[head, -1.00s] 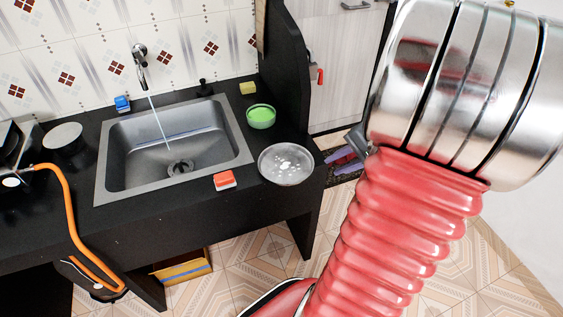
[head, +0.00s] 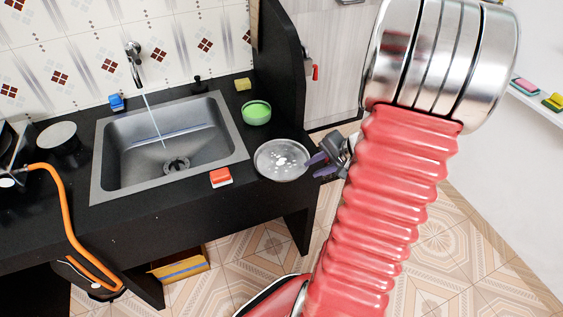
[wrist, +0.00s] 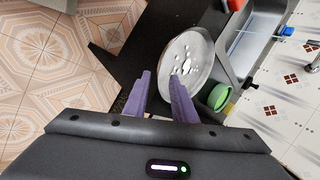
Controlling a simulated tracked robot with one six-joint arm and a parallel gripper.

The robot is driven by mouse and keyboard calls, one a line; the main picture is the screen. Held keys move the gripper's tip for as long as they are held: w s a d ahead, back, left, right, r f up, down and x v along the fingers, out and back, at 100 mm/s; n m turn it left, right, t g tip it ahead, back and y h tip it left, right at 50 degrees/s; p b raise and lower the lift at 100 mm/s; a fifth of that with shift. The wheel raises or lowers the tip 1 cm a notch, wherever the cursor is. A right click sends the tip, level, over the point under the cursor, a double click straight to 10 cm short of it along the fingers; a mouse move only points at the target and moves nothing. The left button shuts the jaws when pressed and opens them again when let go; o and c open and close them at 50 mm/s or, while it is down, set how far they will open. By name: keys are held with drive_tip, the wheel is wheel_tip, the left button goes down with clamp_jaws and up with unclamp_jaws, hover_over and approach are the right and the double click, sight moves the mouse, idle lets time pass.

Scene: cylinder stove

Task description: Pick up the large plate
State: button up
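The large plate (head: 282,160) is a round, grey-white dish with white spots. It lies on the black counter, right of the sink and near the counter's right end. It also shows in the wrist view (wrist: 187,62). My gripper (head: 322,165) has purple fingers and is just right of the plate's rim in the head view. In the wrist view the two fingers (wrist: 162,82) are apart, with the right finger's tip overlapping the plate's near edge. I cannot tell whether they touch. Nothing shows held between them.
A green bowl (head: 256,112) stands close behind the plate. A red sponge (head: 221,177) lies to its left, beside the sink (head: 165,150) with running water. A black upright panel (head: 283,70) rises behind the counter's right end. Tiled floor is open to the right.

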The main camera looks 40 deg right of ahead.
drive_tip(key=shift+w+f, duration=0.15)
drive_tip(key=shift+f, duration=0.05)
drive_tip(key=x, duration=0.5)
idle(0.4)
idle(0.4)
clamp_jaws()
idle(0.4)
